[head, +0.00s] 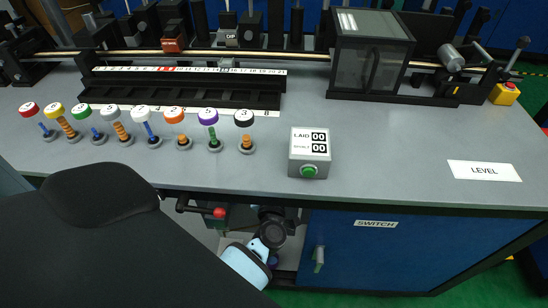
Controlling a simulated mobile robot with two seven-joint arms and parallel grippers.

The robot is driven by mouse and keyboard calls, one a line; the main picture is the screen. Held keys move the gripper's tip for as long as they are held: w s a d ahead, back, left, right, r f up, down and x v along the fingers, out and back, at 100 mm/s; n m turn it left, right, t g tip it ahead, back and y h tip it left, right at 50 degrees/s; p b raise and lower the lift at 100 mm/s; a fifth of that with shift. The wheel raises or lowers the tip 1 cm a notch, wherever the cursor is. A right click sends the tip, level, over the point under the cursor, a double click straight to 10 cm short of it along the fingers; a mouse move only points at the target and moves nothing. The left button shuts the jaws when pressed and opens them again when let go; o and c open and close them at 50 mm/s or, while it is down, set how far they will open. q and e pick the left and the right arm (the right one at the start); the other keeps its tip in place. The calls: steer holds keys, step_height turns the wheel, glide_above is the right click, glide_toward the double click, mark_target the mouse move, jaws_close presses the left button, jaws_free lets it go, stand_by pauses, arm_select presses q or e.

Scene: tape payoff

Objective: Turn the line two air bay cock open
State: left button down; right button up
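Under the bench, left of the blue door, is an open bay (222,240). At its upper left a dark lever with a red end (219,212) sticks out, with something green just below it. It may be the air cock, but I see no line number and cannot tell its setting. My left arm comes in from the lower left as a large black link. A pale blue and black wrist part reaches into the bay, right of the red end and apart from it in the picture. Its fingers cannot be made out against the dark bay. My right gripper is not in view.
The blue door (390,250) labelled SWITCH has a grey handle (319,258). The bench edge overhangs the bay.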

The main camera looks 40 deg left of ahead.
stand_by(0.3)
arm_select(q)
steer(key=c, duration=1.4)
jaws_free()
steer(key=shift+d, duration=0.1)
